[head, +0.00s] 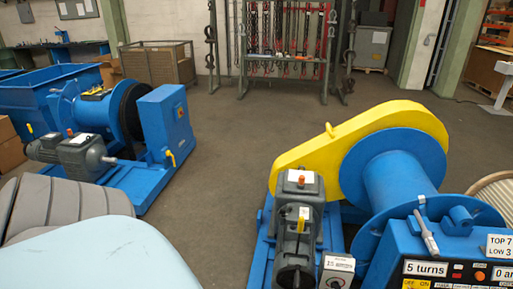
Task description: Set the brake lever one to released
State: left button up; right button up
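A grey lever (426,233) sticks up, tilted, at the front of the blue winch drum (400,184) on the right, just above a dark control panel with labels. I cannot read a "brake lever one" label, so I cannot tell for sure that this is it, nor whether it is set or released. A small box with a white label (339,264) stands left of the panel. Neither of my grippers is in view.
The right winch has a yellow chain guard (322,146) and a grey motor unit (298,205). A second blue winch (158,127) stands at the left. Open floor (228,150) lies between them. A rack with hanging chains (287,47) stands at the back.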

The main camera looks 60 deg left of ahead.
aim_at(300, 222)
jog(key=u, duration=1.35)
jog(key=i+j, duration=0.3)
jog(key=i, duration=0.15)
jog(key=i+j, duration=0.55)
jog(key=i, duration=0.3)
jog(key=z, duration=1.45)
jog(key=j, duration=0.1)
